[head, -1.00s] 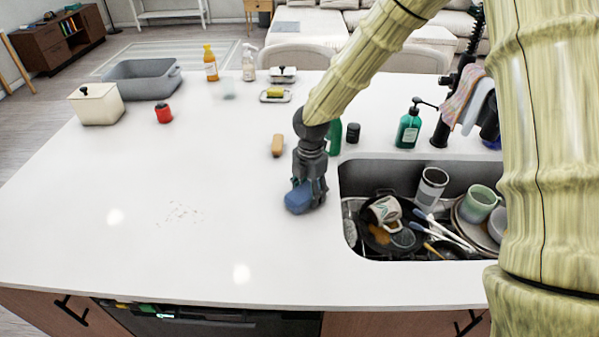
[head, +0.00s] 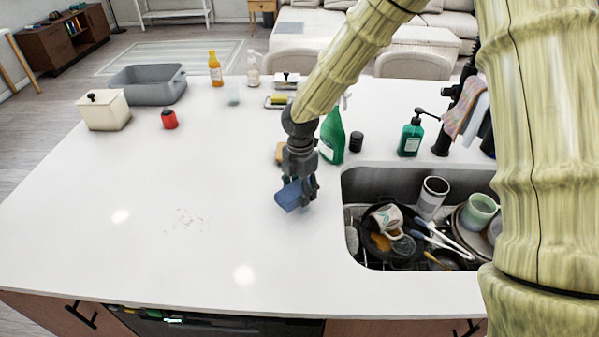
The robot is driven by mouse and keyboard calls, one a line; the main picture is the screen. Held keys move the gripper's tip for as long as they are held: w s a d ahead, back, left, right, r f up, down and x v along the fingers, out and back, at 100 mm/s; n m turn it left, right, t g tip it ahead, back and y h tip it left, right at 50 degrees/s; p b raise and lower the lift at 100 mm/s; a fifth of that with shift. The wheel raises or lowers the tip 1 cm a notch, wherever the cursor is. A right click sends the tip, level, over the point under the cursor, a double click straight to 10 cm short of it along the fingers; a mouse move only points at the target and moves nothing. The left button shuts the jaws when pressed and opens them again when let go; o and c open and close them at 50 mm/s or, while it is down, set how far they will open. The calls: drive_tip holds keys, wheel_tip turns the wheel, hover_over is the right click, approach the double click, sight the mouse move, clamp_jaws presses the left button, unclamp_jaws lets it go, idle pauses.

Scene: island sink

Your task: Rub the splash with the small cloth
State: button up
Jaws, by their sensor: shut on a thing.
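The small cloth (head: 289,196) is a blue folded piece held at the fingertips of my gripper (head: 303,188). My gripper is shut on it, left of the sink, over the white counter; I cannot tell whether the cloth touches the surface. The splash (head: 186,220) shows as a faint patch of small dark specks on the counter, to the left of the cloth and a little nearer the front edge. Nothing covers the splash.
The sink (head: 350,246), full of dishes, lies to the right. A green spray bottle (head: 333,137) and a tan block (head: 280,153) stand behind my gripper. The counter between cloth and splash is clear.

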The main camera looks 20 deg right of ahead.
drive_tip(key=shift+r+p, duration=1.4)
drive_tip(key=shift+r, duration=0.5)
